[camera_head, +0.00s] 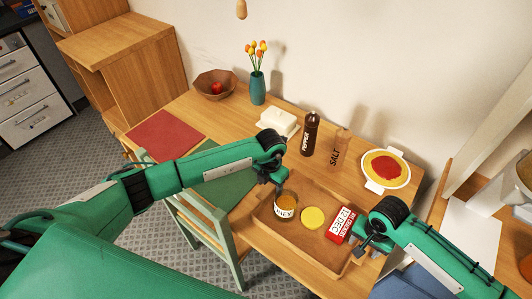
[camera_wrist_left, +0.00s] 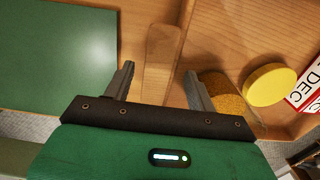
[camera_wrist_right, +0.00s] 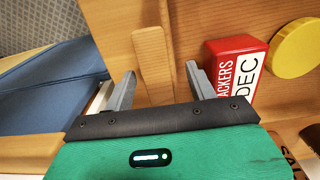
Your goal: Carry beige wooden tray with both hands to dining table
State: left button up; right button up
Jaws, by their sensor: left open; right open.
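The beige wooden tray (camera_head: 304,243) lies flat on the wooden table in the head view. It holds a jar (camera_head: 286,205), a yellow round (camera_head: 313,218) and a red-and-white crackers box (camera_head: 340,226). My left gripper (camera_head: 276,181) is open at the tray's left end. In the left wrist view, a wooden handle piece (camera_wrist_left: 161,60) lies between its open fingers. My right gripper (camera_head: 364,247) is open at the tray's right end. In the right wrist view, another handle piece (camera_wrist_right: 153,60) lies between its fingers. Whether the fingers touch the handles, I cannot tell.
The table also bears a dark pepper bottle (camera_head: 310,134), a salt shaker (camera_head: 340,147), a white butter dish (camera_head: 279,121), a plate of red-topped food (camera_head: 385,168), a vase (camera_head: 257,88) and a bowl (camera_head: 214,84). Red (camera_head: 165,139) and green mats lie left. A green chair (camera_head: 203,224) stands in front.

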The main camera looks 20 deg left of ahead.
jog(key=shift+r, duration=0.1)
pick_arm(q)
notch_tip(320, 180, up, 11)
pick_arm(e)
notch_tip(320, 180, up, 12)
dwell(0.5)
dwell(0.4)
